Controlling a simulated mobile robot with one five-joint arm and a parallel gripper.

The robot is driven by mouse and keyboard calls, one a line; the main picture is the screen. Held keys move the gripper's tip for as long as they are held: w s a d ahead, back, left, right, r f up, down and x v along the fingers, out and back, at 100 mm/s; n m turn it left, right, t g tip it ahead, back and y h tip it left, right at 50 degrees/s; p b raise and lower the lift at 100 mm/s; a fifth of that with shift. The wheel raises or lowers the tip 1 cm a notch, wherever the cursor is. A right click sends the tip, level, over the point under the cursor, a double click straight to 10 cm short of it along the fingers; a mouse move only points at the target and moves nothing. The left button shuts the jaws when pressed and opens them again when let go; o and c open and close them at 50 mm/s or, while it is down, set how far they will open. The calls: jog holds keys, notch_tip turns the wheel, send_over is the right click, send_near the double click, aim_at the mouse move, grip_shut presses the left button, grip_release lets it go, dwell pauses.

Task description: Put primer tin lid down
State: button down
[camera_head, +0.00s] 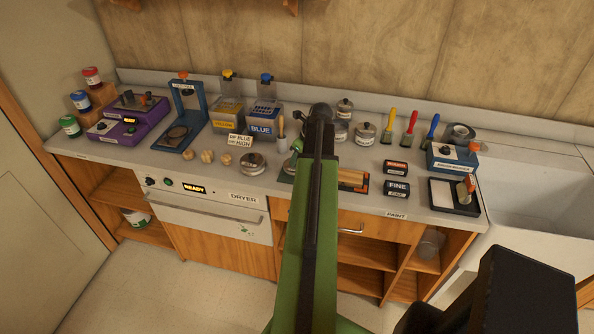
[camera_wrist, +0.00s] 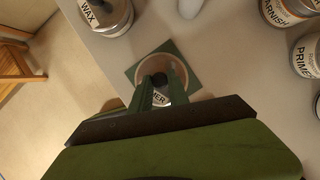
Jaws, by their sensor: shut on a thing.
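In the wrist view my gripper (camera_wrist: 160,82) is shut on the dark knob of the primer tin lid (camera_wrist: 159,98). In the head view my arm hides the lid and my fingertips, and only a corner of the mat (camera_head: 288,168) shows.
A wax tin (camera_wrist: 108,16) stands just left of the mat, close to the counter's front edge. A varnish tin (camera_wrist: 281,12) is at the upper right. In the head view, brushes (camera_head: 410,127), a black tray (camera_head: 453,197) and a sink (camera_head: 535,200) lie to the right.

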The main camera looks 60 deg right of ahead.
notch_tip(320, 180, down, 4)
jog(key=b, duration=0.4)
jog(key=shift+f, duration=0.2)
jog(key=shift+r, duration=0.25)
jog(key=shift+f, duration=0.2)
jog(key=c, duration=1.3)
grip_release()
jog(key=shift+o, duration=0.2)
jog(key=shift+r, duration=0.1)
jog(key=p+v, duration=1.1)
jog(key=v, duration=0.1)
jog(key=shift+r, duration=0.1)
